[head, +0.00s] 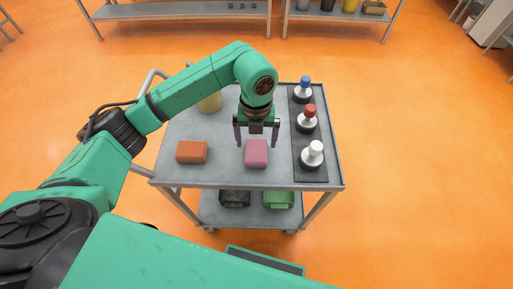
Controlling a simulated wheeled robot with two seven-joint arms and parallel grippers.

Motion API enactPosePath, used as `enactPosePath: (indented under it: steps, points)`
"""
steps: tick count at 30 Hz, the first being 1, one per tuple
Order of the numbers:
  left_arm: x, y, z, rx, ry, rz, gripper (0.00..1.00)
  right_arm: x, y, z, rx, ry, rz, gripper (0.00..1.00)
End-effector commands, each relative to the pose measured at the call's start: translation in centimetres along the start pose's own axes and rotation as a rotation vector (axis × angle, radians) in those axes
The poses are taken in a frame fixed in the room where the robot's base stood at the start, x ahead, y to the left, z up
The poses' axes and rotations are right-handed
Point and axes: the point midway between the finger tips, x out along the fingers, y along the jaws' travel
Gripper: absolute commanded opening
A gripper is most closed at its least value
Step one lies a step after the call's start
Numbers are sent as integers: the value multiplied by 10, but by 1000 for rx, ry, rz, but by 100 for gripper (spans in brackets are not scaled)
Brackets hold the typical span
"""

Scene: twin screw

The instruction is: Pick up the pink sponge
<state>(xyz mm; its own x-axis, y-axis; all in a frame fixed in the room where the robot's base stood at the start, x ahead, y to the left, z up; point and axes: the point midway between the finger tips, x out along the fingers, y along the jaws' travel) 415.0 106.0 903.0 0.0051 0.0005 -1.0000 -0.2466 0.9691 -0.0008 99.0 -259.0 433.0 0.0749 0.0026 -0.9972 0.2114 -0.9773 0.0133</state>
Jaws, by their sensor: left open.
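The pink sponge (256,153) lies on the grey cart top (222,174), near the middle of its front edge. My left gripper (257,144) points down with its two dark fingers spread, one towards each side of the sponge's far end. It is open and holds nothing. I cannot tell exactly how high the fingertips are above the cart top. My right gripper is not in view.
An orange-brown block (192,152) lies left of the sponge. On a dark mat (311,176) at right stand bottles with blue (305,82), red (310,110) and white (316,148) tops. A yellowish container (209,103) stands behind my arm. Bins sit on the lower shelf.

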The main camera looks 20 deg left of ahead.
Motion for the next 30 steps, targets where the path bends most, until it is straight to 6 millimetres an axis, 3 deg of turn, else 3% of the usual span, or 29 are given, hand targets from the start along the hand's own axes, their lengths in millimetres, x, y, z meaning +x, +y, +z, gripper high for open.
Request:
enactPosePath:
  steps: [12,18,19,20,24,26,30]
  points:
    - [64,2,6,-1,3,1,100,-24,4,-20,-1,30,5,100]
    - [68,1,6,1,-1,-1,100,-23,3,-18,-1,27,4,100]
    - [68,1,6,1,-1,-1,96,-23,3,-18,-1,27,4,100]
    - [68,1,6,1,-1,-1,85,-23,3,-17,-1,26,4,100]
    - [68,1,6,0,0,-1,31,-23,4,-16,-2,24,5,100]
    - [68,1,6,0,0,-1,19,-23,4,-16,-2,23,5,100]
    - [67,1,6,0,0,-1,19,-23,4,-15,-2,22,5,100]
